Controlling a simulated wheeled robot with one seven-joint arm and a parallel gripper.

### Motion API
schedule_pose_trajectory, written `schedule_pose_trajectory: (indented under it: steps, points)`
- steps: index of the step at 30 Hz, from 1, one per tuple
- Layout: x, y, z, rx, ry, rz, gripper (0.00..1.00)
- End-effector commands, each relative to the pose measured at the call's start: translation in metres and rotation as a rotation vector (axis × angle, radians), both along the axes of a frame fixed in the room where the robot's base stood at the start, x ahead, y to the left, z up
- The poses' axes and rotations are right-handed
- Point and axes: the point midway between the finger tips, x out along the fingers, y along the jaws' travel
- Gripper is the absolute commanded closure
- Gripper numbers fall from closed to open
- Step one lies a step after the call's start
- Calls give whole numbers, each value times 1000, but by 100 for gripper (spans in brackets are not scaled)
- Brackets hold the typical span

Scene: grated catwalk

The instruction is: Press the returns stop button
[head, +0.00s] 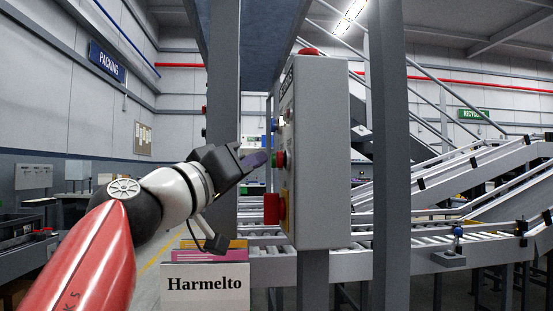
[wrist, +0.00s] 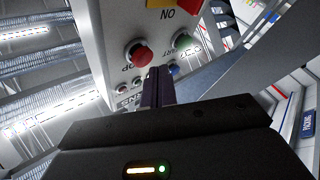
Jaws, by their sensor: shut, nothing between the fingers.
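A grey control box (head: 322,150) shows nearly edge-on in the head view, its button face turned left. In the wrist view this face (wrist: 105,20) shows upside down, with a round red button (wrist: 138,55), a green button (wrist: 183,42) and smaller buttons, one of them blue (wrist: 173,68). Lettering ending in "OP" stands by the red button.
A large red knob (head: 272,208) sticks out low on the box's face. Grey posts (head: 222,110) stand to the left and right (head: 390,150) of the box. A roller conveyor (head: 350,238) runs behind.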

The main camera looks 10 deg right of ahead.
Motion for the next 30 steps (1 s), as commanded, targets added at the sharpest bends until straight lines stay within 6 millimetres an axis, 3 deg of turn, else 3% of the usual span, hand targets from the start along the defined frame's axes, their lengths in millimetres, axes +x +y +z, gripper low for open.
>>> schedule_pose_trajectory:
  steps: [17,30]
  points:
    - [2,48,3,-2,0,1,100]
    - [2,50,0,0,1,1,100]
